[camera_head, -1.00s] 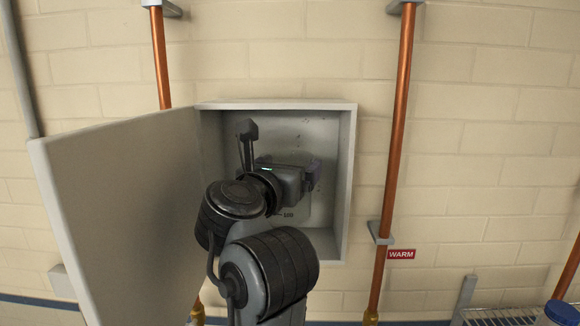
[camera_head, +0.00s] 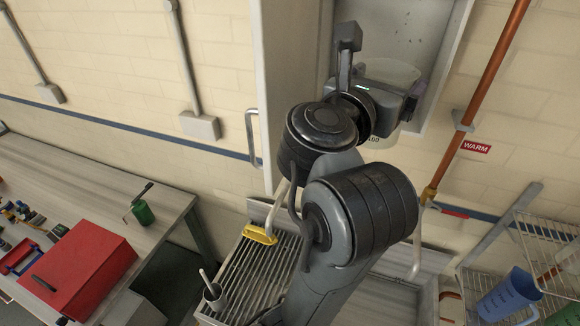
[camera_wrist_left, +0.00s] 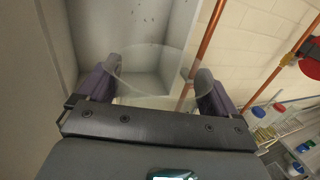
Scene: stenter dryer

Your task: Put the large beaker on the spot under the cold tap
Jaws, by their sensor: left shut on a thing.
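The large beaker (camera_head: 392,70) is clear, with dark markings on its side. It is at the open wall cabinet, mostly hidden by my left gripper (camera_head: 388,100) in the head view. My left gripper is shut on it, and in the left wrist view the clear beaker (camera_wrist_left: 150,66) sits between the two fingers (camera_wrist_left: 157,84). I cannot tell whether its base touches the cabinet floor. The copper pipe (camera_head: 492,62) beside the WARM sign (camera_head: 476,147) runs down on the right. I cannot make out the cold tap or the spot under it. My right gripper is not in view.
The cabinet door (camera_head: 288,70) stands open on the left. Below are a slatted drain rack (camera_head: 250,282) with a yellow brush (camera_head: 260,234) and a small pot (camera_head: 215,296). A wire rack (camera_head: 545,245) with a blue jug (camera_head: 508,296) is at right. A bench with a red box (camera_head: 85,265) is at left.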

